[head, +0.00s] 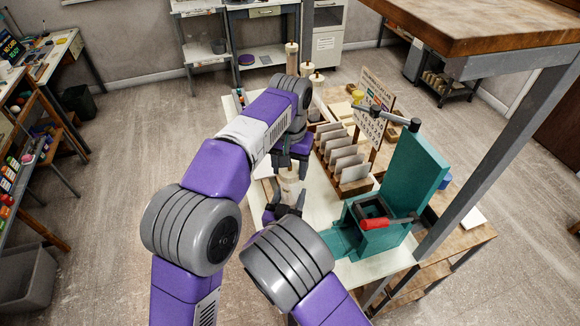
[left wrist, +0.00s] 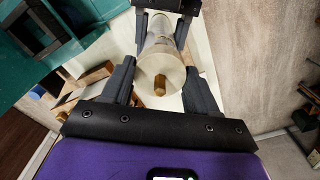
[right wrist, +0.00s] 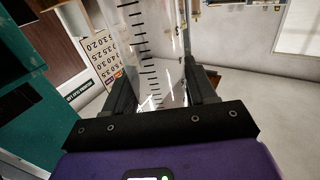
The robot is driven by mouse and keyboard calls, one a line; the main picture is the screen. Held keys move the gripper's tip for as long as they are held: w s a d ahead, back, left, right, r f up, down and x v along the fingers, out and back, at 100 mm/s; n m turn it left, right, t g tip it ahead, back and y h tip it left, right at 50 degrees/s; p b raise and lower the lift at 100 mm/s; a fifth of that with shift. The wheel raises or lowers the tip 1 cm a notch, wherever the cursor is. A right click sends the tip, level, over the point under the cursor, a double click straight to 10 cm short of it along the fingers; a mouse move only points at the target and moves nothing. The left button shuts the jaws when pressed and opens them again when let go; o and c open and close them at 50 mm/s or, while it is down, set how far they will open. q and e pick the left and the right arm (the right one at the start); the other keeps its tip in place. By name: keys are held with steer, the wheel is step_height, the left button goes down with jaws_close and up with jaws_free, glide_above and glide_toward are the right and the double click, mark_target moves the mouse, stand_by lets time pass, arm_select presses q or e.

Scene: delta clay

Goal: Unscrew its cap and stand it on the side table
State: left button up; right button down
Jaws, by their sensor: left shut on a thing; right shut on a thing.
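A clear tube with black scale marks (right wrist: 150,60) stands between my two grippers; in the head view only a short pale length of it (head: 289,186) shows. Its end toward the left wrist camera carries a pale round cap (left wrist: 155,77) with a brass-coloured stub. My left gripper (head: 290,163) is shut on the cap end, coming from above. My right gripper (head: 284,206) is shut on the tube lower down, and its fingers also show beyond the cap in the left wrist view (left wrist: 162,22). I cannot tell whether the cap is loose. My left arm hides much of the area.
A teal press (head: 405,195) with a red handle (head: 374,223) stands right of my grippers on the pale-topped table (head: 325,205). A rack of upright cards (head: 345,160) and a sign board (head: 374,90) stand behind. Several pale-capped posts (head: 292,50) rise farther back. A wooden top (head: 480,25) overhangs upper right.

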arm_select(q)
steer(key=shift+r, duration=2)
arm_select(e)
steer(key=shift+c, duration=1.3)
jaws_free()
